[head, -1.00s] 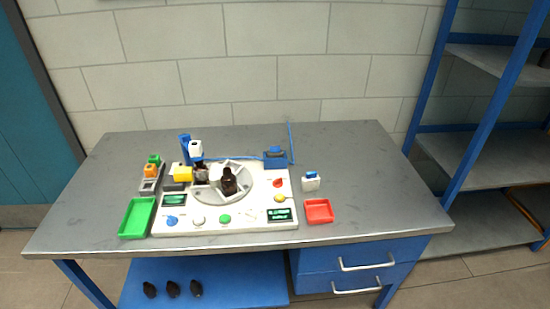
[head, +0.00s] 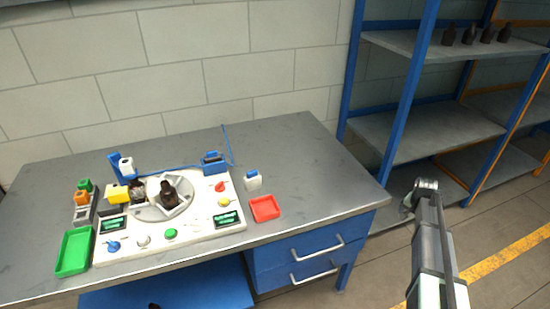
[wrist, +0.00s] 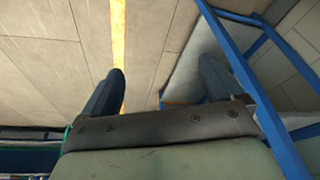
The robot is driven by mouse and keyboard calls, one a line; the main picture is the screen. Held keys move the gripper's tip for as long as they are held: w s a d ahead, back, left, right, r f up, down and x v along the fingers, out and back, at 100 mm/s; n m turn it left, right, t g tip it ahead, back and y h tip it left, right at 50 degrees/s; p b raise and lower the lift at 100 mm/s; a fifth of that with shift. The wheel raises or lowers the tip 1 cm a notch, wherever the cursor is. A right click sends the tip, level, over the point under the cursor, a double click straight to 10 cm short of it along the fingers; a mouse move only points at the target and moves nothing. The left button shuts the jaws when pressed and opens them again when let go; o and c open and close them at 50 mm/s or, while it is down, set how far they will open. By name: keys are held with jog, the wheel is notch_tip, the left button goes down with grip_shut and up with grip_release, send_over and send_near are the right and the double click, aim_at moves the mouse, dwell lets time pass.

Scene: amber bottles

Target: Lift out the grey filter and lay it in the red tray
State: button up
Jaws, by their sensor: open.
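The red tray (head: 265,208) lies empty on the bench, right of the white machine panel (head: 205,232). A small rack (head: 84,216) at the panel's left holds a green block (head: 85,185), an orange block (head: 82,198) and a grey piece (head: 83,213); I cannot tell if the grey piece is the filter. My gripper (wrist: 160,70) is open in the wrist view, with nothing between its two dark fingers. It is over the floor, well away from the bench. My arm (head: 430,240) shows at the right of the head view.
A green tray (head: 74,252) lies left of the panel. A white and blue item (head: 253,181) stands behind the red tray. Blue-framed shelves (head: 415,125) stand right of the bench. The bench's right end is clear.

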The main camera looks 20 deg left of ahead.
jog(key=w+a+r+t, duration=0.1)
jog(key=w+a+r, duration=0.2)
jog(key=w+r, duration=0.5)
jog(key=w+a+r+t, duration=0.2)
jog(key=w+a+r, duration=0.2)
jog(key=r, duration=0.8)
jog(key=a+r, duration=0.3)
jog(key=a, duration=0.5)
jog(key=s+a+r+n+g+y, duration=0.1)
jog(key=a+n, duration=0.1)
jog(key=a, duration=0.5)
jog(key=s+a+r+n+g, duration=0.1)
jog(key=a, duration=0.6)
jog(key=n+g, duration=0.4)
jog(key=n, duration=0.6)
send_near(211, 152)
jog(key=f, duration=0.2)
jog(key=w+f, duration=0.1)
jog(key=f, duration=0.2)
jog(key=shift+f, duration=0.1)
jog(key=shift+s+f, duration=0.2)
jog(key=shift+f, duration=2.3)
